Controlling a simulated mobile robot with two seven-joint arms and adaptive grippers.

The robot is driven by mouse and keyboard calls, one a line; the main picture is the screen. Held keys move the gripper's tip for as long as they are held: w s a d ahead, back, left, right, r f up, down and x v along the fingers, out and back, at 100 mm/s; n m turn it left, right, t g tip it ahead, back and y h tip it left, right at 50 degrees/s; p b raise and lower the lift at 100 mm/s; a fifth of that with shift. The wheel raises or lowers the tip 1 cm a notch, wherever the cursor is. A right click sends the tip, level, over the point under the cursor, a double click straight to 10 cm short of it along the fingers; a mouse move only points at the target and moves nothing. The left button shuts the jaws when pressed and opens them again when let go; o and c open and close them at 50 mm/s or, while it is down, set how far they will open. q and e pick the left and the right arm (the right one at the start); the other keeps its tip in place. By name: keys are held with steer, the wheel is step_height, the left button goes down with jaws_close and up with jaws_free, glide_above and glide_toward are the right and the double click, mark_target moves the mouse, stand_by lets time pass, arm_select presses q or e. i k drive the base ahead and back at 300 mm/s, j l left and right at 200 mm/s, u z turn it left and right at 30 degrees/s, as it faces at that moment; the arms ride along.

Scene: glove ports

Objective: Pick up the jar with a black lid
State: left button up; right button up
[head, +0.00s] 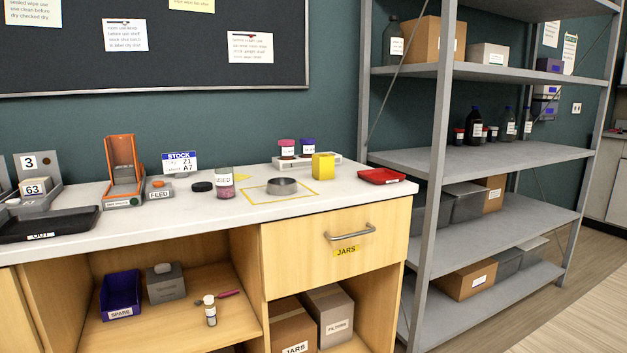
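No upright jar clearly wearing a black lid shows in the head view. A round black disc like a lid (202,187) lies flat on the white counter (130,221). Just right of it stands a clear jar with pink contents and a white label (225,187); I see no black lid on it. Two jars, one with a red lid (287,148) and one with a purple lid (307,147), stand on a pale rack at the back. A small pale-topped jar (210,312) stands in the cubby below. Neither of my grippers is in view.
A grey ring-shaped dish (282,186) sits inside a yellow outline, with a yellow block (323,166) behind it. A red tray (382,176) is at the counter's right end. An orange-framed device (123,171) and a black tray (48,223) stand left. Metal shelving (432,150) rises right.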

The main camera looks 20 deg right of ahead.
mark_target(225, 172)
steer(key=z, duration=0.25)
steer(key=i+l+u, duration=0.1)
steer(key=l, duration=0.35)
steer(key=i+l+u, duration=0.1)
steer(key=l, duration=0.3)
steer(key=i+l+u, duration=0.1)
steer(key=l, duration=0.35)
steer(key=i, duration=0.1)
